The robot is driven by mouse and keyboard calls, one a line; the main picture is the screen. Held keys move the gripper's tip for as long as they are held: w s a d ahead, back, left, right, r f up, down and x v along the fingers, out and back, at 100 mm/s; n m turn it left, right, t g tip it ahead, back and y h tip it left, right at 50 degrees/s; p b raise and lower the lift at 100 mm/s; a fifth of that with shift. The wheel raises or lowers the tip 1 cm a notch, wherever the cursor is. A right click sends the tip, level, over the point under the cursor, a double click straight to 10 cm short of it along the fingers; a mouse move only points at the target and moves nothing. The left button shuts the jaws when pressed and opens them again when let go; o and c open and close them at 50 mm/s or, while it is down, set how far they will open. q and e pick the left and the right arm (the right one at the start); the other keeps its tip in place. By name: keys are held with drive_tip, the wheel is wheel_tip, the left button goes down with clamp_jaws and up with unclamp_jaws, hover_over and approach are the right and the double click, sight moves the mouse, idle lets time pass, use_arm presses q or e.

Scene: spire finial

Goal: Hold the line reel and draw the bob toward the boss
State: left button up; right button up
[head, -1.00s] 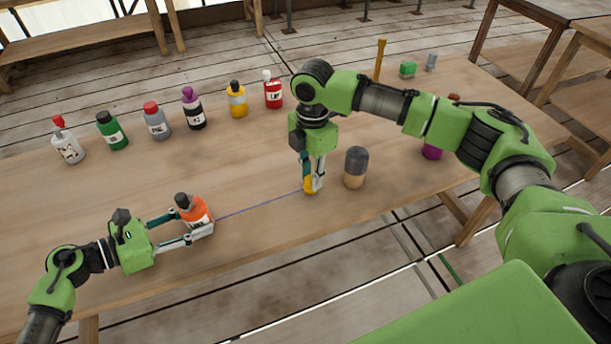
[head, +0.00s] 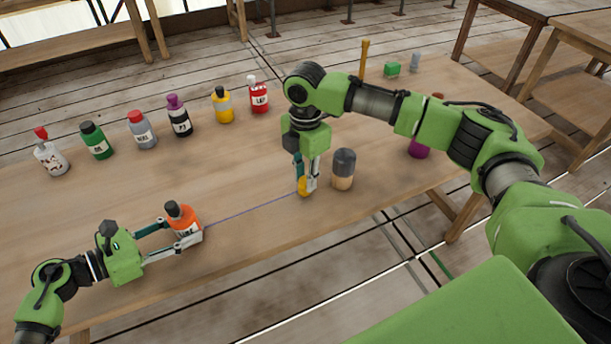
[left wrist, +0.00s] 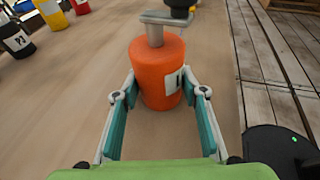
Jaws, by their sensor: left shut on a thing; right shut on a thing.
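The orange line reel (head: 186,219) has a dark top and a white label and stands on the wooden table at the left. My left gripper (head: 180,233) is shut around its sides. In the left wrist view the reel (left wrist: 158,85) sits between the fingers. A thin purple line (head: 245,208) runs from the reel to a small yellow bob (head: 304,188). My right gripper (head: 307,181) points down and is shut on the bob at the table surface, covering part of it. A tan cylinder with a dark grey top (head: 343,170), possibly the boss, stands close to the right of the bob.
Several labelled bottles, including a red one (head: 259,98) and a green one (head: 97,142), stand in a row along the back. A purple object (head: 419,149) is partly behind my right arm.

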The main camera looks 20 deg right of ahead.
sight(301, 181)
drive_tip(key=shift+a, duration=0.15)
drive_tip(key=shift+a+f, duration=0.2)
drive_tip(key=shift+a, duration=0.25)
drive_tip(key=shift+f, duration=0.35)
idle(0.8)
drive_tip(key=o, duration=1)
wheel_tip(301, 181, up, 12)
